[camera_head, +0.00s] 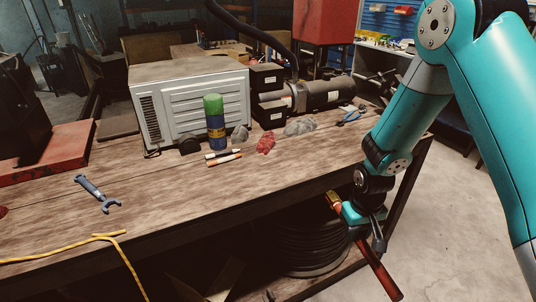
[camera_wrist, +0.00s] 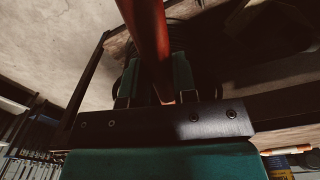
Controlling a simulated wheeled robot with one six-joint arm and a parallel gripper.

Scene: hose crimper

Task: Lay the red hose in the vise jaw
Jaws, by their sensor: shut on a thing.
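My gripper (camera_head: 362,225) is at the right of the head view, beyond the front edge of the workbench and below its top. It is shut on the red hose (camera_head: 380,275), which hangs tilted, its lower end toward the bottom right. A brass-coloured fitting (camera_head: 334,201) shows at the hose's upper end. In the wrist view, the red hose (camera_wrist: 147,35) runs between the two green fingers of my gripper (camera_wrist: 156,78). I cannot make out a vise jaw for certain in either view.
The wooden workbench (camera_head: 160,200) has a wrench (camera_head: 97,193), a yellow cord (camera_head: 65,248), a green-capped blue can (camera_head: 214,125), rags (camera_head: 265,143) and a white machine (camera_head: 190,100). A black coil (camera_head: 315,255) lies under it. Its front middle is clear.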

